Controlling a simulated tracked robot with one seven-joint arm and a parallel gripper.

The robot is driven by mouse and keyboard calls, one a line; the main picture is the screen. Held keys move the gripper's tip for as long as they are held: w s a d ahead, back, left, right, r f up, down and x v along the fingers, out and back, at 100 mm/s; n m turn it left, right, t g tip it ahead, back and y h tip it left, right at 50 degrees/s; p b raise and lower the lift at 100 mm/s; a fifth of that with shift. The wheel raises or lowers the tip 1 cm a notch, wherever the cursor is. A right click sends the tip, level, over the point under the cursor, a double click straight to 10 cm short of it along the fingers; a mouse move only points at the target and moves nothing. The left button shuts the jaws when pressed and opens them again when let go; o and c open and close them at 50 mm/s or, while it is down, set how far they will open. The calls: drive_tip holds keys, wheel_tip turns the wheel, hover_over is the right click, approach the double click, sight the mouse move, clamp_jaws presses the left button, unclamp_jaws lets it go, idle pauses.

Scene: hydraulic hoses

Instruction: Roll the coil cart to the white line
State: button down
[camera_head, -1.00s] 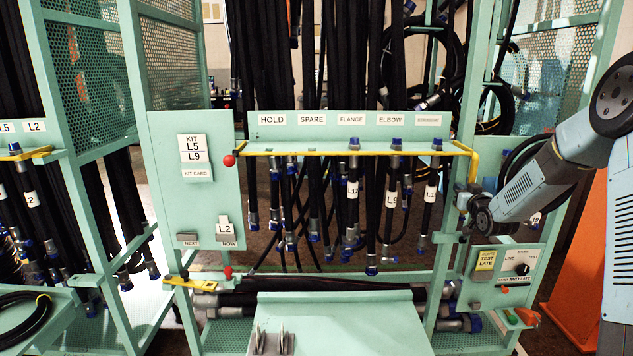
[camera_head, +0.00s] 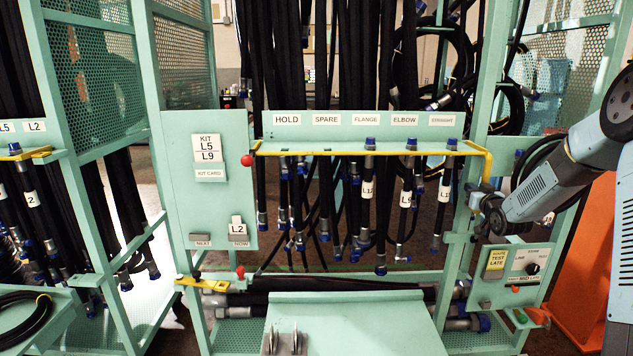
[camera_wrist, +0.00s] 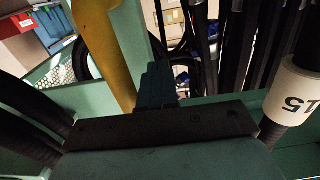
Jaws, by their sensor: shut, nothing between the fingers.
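I take the coil cart to be the green wheeled-looking frame (camera_head: 340,285) in the middle of the head view, hung with black hoses; its wheels are hidden. A yellow bar (camera_head: 370,153) runs across it and bends down at the right end. My gripper (camera_head: 478,205) is at the frame's right upright, by that bend. In the wrist view my gripper's shut dark fingers (camera_wrist: 157,85) are close to a yellow bar (camera_wrist: 105,50), with nothing between them. Whether they touch the bar cannot be told. I cannot make out a white line on the floor.
Another green rack (camera_head: 85,150) with hoses stands close on the left. A control box (camera_head: 508,275) is low on the right, beside an orange panel (camera_head: 585,265). A green sloped plate (camera_head: 355,325) is in front. Hose coils (camera_head: 425,60) hang behind.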

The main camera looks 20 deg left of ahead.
sight(509, 188)
drive_tip(key=shift+w+d, duration=0.1)
drive_tip(key=shift+d, duration=0.15)
drive_tip(key=shift+w+d, duration=0.2)
drive_tip(key=shift+d, duration=0.5)
drive_tip(key=shift+w+d, duration=0.2)
drive_tip(key=shift+d, duration=0.55)
drive_tip(key=shift+w+d, duration=0.2)
drive_tip(key=shift+d, duration=0.5)
drive_tip(key=shift+w+d, duration=0.1)
drive_tip(key=shift+d, duration=0.3)
drive_tip(key=shift+w+d, duration=0.25)
drive_tip(key=shift+d, duration=0.65)
drive_tip(key=shift+w+d, duration=0.25)
drive_tip(key=shift+d, duration=0.6)
drive_tip(key=shift+w+d, duration=0.25)
drive_tip(key=shift+d, duration=0.55)
drive_tip(key=shift+w+d, duration=0.2)
drive_tip(key=shift+d, duration=0.6)
drive_tip(key=shift+w+d, duration=0.25)
drive_tip(key=shift+d, duration=0.55)
drive_tip(key=shift+a, duration=0.35)
